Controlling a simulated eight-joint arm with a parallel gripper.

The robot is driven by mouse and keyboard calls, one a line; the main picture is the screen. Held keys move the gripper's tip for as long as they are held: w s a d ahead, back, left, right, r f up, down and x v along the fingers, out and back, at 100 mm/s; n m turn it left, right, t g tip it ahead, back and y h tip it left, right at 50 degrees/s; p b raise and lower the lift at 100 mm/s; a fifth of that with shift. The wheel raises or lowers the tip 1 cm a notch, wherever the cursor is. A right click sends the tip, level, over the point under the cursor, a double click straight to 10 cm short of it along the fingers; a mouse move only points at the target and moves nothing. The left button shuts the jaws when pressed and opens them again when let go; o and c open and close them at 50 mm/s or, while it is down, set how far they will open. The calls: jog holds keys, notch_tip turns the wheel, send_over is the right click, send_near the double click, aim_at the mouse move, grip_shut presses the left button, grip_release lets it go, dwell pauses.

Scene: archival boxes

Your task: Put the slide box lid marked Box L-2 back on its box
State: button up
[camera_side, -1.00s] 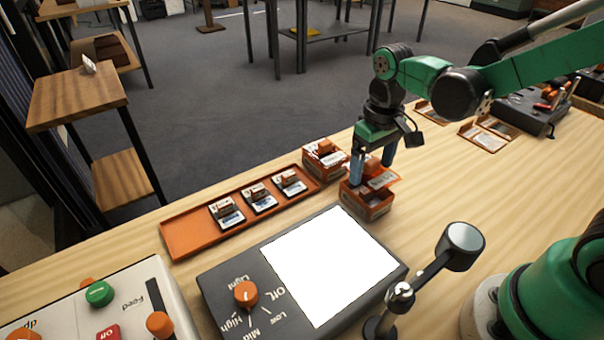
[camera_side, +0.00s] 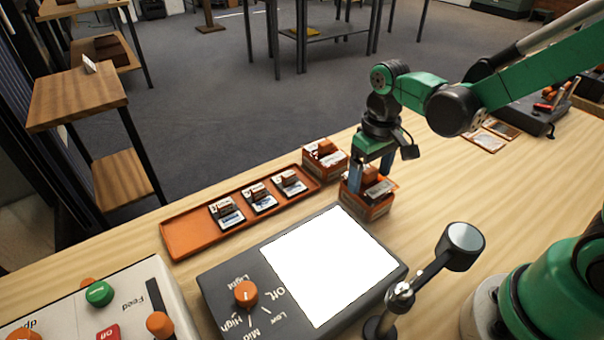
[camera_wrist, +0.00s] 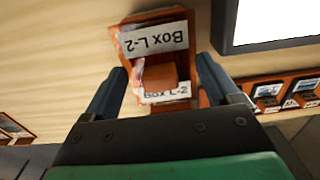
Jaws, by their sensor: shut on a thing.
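The orange slide box (camera_side: 364,208) stands on the table just beyond the light pad. Its lid (camera_side: 380,189), with a white label and an orange raised grip, is at the box's top, roughly level. A small gap cannot be ruled out. My gripper (camera_side: 372,177) points down and is shut on the lid, one finger on each side. In the wrist view the lid (camera_wrist: 153,38) shows between my fingertips (camera_wrist: 165,76), with "Box L-2" upside down on one label. A second "Box L-2" label shows lower down, partly hidden by the grip.
A second orange box (camera_side: 325,158) stands close to the left, beside an orange tray (camera_side: 185,237) with several slide holders. The lit pad (camera_side: 330,265) lies in front. A jointed stand with a round head (camera_side: 462,243) rises at the right. Bare table lies to the right.

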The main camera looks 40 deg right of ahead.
jog(key=shift+f, duration=0.3)
jog(key=shift+f, duration=0.25)
dwell(0.6)
jog(key=o, duration=1)
jog(key=shift+r, duration=3.5)
